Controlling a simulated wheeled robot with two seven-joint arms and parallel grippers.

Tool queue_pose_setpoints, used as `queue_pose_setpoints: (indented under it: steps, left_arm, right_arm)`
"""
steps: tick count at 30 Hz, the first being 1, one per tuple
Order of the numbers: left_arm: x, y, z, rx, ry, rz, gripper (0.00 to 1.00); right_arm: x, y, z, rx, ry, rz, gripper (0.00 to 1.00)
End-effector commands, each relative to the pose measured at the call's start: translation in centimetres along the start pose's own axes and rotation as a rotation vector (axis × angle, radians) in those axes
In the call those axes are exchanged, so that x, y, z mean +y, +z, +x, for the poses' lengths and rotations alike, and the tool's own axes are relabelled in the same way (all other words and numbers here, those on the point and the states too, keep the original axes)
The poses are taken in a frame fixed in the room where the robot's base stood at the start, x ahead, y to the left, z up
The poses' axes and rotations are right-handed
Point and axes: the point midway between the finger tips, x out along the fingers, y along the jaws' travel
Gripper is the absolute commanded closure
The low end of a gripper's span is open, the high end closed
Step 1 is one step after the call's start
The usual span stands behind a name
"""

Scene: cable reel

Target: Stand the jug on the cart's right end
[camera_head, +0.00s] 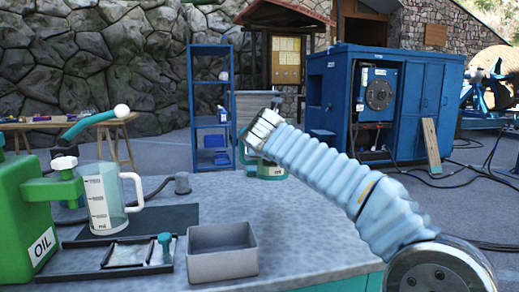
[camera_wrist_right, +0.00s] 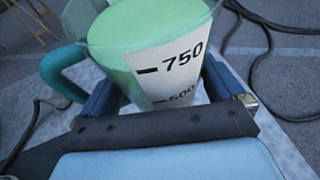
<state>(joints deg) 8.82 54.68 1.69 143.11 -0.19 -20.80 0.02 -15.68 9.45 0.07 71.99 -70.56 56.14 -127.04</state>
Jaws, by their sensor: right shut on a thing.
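A jug with a teal handle and a white scale marked 750 and 500 fills the upper part of the right wrist view (camera_wrist_right: 170,55); green shows inside its rim. In the head view the jug (camera_head: 272,172) is at the far edge of the grey worktop (camera_head: 330,245), mostly hidden behind my right arm. My right gripper (camera_wrist_right: 165,95) is shut on the jug, one finger on each side. In the head view the gripper (camera_head: 252,155) is largely hidden by its own wrist. I cannot tell whether the jug's base touches the top. My left gripper is not in view.
A green OIL container (camera_head: 35,215), a clear jug with a white handle (camera_head: 103,200), a black-framed tray (camera_head: 125,256) and an open grey box (camera_head: 222,250) occupy the left of the worktop. A blue shelf (camera_head: 210,105) and blue machine cabinet (camera_head: 385,105) stand behind.

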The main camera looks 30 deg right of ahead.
Motion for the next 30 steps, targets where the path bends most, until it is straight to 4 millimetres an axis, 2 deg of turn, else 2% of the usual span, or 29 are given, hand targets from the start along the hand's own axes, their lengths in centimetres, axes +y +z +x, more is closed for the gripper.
queue_pose_setpoints:
  steps: [9, 20, 25, 30]
  left_arm:
    - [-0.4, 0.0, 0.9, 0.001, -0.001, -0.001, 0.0]
    - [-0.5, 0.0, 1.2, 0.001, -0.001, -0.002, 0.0]
    - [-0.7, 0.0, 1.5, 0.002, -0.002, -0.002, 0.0]
    - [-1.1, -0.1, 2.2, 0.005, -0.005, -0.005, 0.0]
  right_arm:
    - [-1.8, -2.4, 3.2, -0.004, 0.001, 0.001, 0.7]
    - [-2.4, -3.1, 4.3, -0.004, 0.001, 0.001, 0.7]
    - [-3.1, -4.2, 5.7, -0.003, 0.0, 0.001, 0.7]
    - [-3.0, -5.8, 6.3, -0.004, 0.003, 0.0, 0.7]
